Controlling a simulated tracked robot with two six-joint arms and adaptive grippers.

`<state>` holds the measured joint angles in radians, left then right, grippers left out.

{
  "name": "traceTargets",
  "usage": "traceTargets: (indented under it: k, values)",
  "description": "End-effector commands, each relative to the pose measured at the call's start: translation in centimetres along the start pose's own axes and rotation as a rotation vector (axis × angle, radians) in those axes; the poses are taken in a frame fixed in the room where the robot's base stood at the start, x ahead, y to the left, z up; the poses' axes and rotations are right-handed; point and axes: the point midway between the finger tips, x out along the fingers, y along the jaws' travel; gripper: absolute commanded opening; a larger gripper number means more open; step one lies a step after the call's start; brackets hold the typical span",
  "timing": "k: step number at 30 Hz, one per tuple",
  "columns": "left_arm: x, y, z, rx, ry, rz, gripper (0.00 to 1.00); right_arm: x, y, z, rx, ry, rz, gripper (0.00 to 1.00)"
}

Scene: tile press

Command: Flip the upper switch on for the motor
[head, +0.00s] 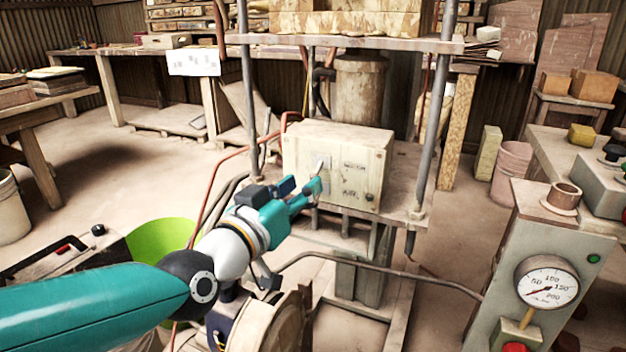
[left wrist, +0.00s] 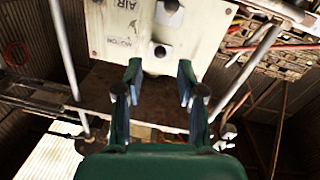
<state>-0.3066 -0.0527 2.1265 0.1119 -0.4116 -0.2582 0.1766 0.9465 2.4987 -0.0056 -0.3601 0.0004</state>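The pale control box (head: 362,150) sits on the press frame in the middle of the head view, with two dark labels on its front. In the left wrist view the box (left wrist: 100,22) appears upside down. There the switch beside the MOTOR label (left wrist: 160,50) and the switch beside the AIR label (left wrist: 168,6) show as dark knobs on light plates. My left gripper (head: 302,188) is open and empty in front of the box. In the left wrist view its fingertips (left wrist: 160,75) stand either side of the MOTOR switch's line, apart from it. I cannot tell the switch positions.
Metal posts (head: 435,120) of the press frame stand on both sides of the box. Hoses and a red pipe (head: 225,165) run at its left. A grey stand with a pressure gauge (head: 547,282) is at the right. A green bin (head: 165,240) lies behind my left arm.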

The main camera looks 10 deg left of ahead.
Motion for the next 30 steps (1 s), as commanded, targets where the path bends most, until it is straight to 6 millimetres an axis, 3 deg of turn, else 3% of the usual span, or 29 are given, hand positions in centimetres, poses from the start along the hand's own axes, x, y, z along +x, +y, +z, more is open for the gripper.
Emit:
traceTargets:
  k: [3,9,20,23,27,30]
  values:
    - [2.3,0.0,0.2,0.000,-0.002,0.000,0.39,0.3,0.1,0.0,0.000,0.000,0.000,0.63]
    - [4.5,-0.1,0.1,0.000,-0.001,-0.001,0.39,0.5,0.2,0.0,0.000,0.000,0.000,0.63]
    - [5.0,-0.1,0.0,0.000,0.000,-0.001,0.39,0.5,0.2,0.0,0.000,0.000,0.000,0.63]
    - [5.0,-0.1,0.0,0.000,0.000,-0.001,0.27,0.5,0.2,0.0,0.000,0.000,0.000,0.63]
    - [5.0,-0.1,0.0,0.000,0.000,-0.002,0.04,0.5,0.2,0.0,0.000,0.000,0.000,0.63]
    - [5.0,-0.1,0.0,0.000,0.000,-0.002,0.00,0.5,0.2,0.0,0.000,0.000,0.000,0.63]
